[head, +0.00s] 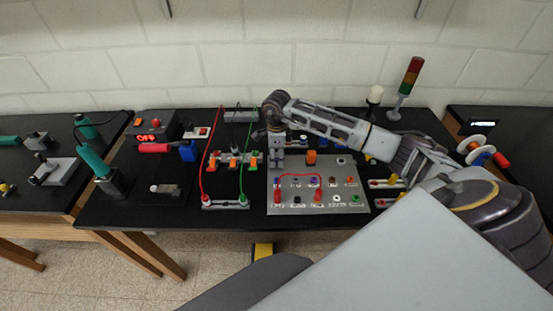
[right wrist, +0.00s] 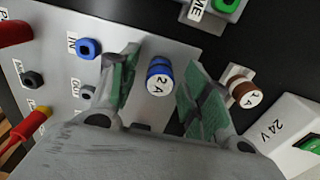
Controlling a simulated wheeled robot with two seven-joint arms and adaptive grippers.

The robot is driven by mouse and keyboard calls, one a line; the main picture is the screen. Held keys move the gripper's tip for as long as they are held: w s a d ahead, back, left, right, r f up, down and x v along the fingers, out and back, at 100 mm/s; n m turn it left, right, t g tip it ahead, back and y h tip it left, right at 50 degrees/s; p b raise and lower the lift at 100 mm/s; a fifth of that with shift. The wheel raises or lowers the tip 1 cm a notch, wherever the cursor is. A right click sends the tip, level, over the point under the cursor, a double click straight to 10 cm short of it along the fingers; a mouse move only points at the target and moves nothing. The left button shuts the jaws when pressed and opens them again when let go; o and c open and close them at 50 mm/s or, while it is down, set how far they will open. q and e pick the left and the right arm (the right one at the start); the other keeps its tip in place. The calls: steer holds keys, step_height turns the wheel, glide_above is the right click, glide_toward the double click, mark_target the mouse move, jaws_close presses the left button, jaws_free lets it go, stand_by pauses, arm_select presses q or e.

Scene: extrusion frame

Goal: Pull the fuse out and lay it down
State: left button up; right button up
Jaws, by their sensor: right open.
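In the right wrist view a blue fuse (right wrist: 160,78) with a "2 A" mark on its pale end stands at the edge of the grey panel (right wrist: 135,22). My right gripper (right wrist: 160,70) is open, with one green-padded finger on each side of this fuse. I cannot tell whether the pads touch it. A brown fuse (right wrist: 245,92) sits in a pale holder just outside the right finger. In the head view my right gripper (head: 277,150) points down at the back left of the grey panel (head: 350,203). My left gripper is not in view.
Red lead plugs (head: 318,195) and coloured sockets sit on the panel. A red and green lead board (head: 225,203) stands to the left. A signal tower (head: 408,80) stands at the back right. A white 24 V block (right wrist: 285,130) is close to my right finger.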

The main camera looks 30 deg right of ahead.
mark_target(277, 155)
stand_by(0.8)
jaws_close()
steer(key=shift+r, duration=0.45)
steer(key=shift+r, duration=0.3)
steer(key=shift+r+p, duration=1.2)
steer(key=shift+r, duration=1.05)
steer(key=shift+a, duration=0.1)
stand_by(0.4)
